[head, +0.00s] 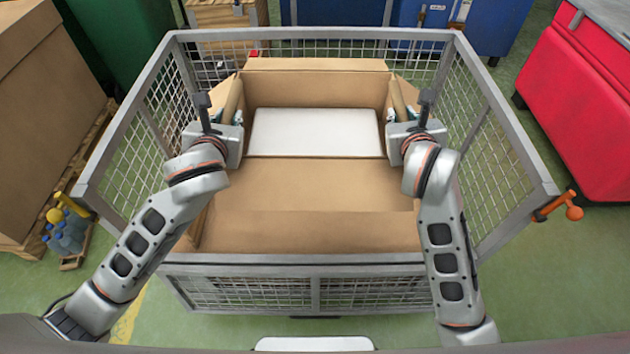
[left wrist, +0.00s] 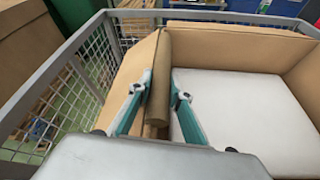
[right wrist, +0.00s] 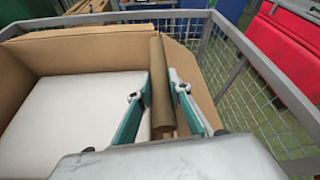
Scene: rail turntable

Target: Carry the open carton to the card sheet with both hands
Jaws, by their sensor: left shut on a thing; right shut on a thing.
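The open carton (head: 318,63) is brown cardboard with its flaps spread, inside a grey mesh cage. A flat white thing (head: 314,132) lies inside it and shows in both wrist views. My left gripper (head: 222,116) is shut on the carton's left side at a thick brown edge piece (left wrist: 160,80), one finger on each side. My right gripper (head: 408,113) is shut on the matching edge piece (right wrist: 161,85) on the right side. The carton looks level. Whether it touches the cage floor is hidden. I cannot make out a separate card sheet for certain.
The mesh cage (head: 315,259) has grey rails around the carton on all sides. A big brown box (head: 40,110) on a pallet stands left, bottles (head: 66,232) near it. A red bin (head: 580,110) stands right, blue bins (head: 415,20) behind. Green floor shows between.

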